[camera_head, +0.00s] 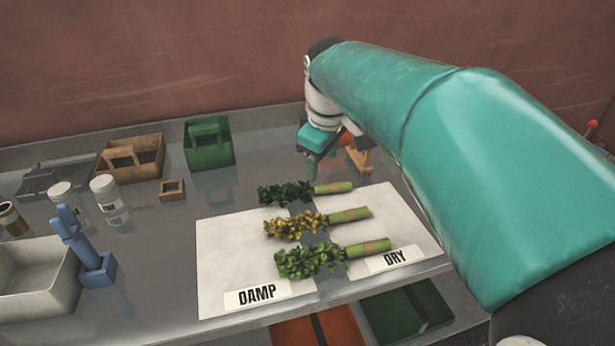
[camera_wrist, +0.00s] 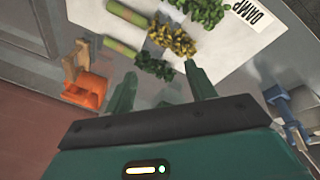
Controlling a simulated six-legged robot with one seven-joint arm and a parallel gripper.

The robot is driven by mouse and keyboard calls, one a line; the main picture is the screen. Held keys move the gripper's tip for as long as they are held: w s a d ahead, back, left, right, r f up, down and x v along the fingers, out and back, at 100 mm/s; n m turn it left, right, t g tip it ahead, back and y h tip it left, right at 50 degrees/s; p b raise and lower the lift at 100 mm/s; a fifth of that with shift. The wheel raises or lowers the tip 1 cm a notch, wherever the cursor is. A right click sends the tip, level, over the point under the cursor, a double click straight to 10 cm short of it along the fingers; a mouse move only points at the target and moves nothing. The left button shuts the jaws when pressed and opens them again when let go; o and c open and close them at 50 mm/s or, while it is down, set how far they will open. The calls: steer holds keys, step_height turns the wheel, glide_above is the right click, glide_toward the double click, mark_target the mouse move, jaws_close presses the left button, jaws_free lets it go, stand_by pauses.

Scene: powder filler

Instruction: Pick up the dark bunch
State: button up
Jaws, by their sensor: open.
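The dark bunch (camera_head: 285,193) is a dark green leafy sprig with a pale green wrapped stem, lying at the back of the white sheet (camera_head: 225,240). It also shows in the wrist view (camera_wrist: 155,68), just beyond my fingertips, with its leaves between their lines. A yellow bunch (camera_head: 290,226) and a brighter green bunch (camera_head: 308,262) lie in front of it. All three have stems to the right in the head view. My gripper (camera_wrist: 160,84) is open and empty, its two green fingers apart. In the head view it is behind the sheet, partly hidden by my arm.
An orange item (camera_wrist: 86,88) and a wooden piece (camera_head: 359,160) stand close to my gripper. A green caddy (camera_head: 208,142), wooden tray (camera_head: 133,156), white jars (camera_head: 108,193), blue stand (camera_head: 97,270) and white bin (camera_head: 35,285) are at left. DAMP and DRY labels lie along the sheet's front.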

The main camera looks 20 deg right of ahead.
steer(key=w+d+f+n+g, duration=0.1)
steer(key=w+n, duration=0.1)
steer(key=w, duration=0.3)
steer(key=w+d+f+n, duration=0.1)
steer(key=w+f+n, duration=0.1)
steer(key=w, duration=0.4)
steer(key=n+g, duration=0.2)
steer(key=n, duration=0.3)
glide_above(325, 185)
steer(key=shift+y, duration=0.3)
steer(key=f, duration=1.6)
steer(key=shift+w+a+f, duration=0.15)
steer(key=shift+w+a, duration=0.15)
steer(key=shift+w, duration=0.05)
steer(key=shift+s+d+f, duration=0.1)
steer(key=shift+s+f, duration=0.1)
steer(key=shift+f, duration=1.15)
steer(key=shift+s+d+f, duration=0.1)
steer(key=shift+s+f, duration=0.1)
steer(key=shift+f, duration=1.15)
steer(key=c, duration=1)
steer(key=shift+r, duration=0.1)
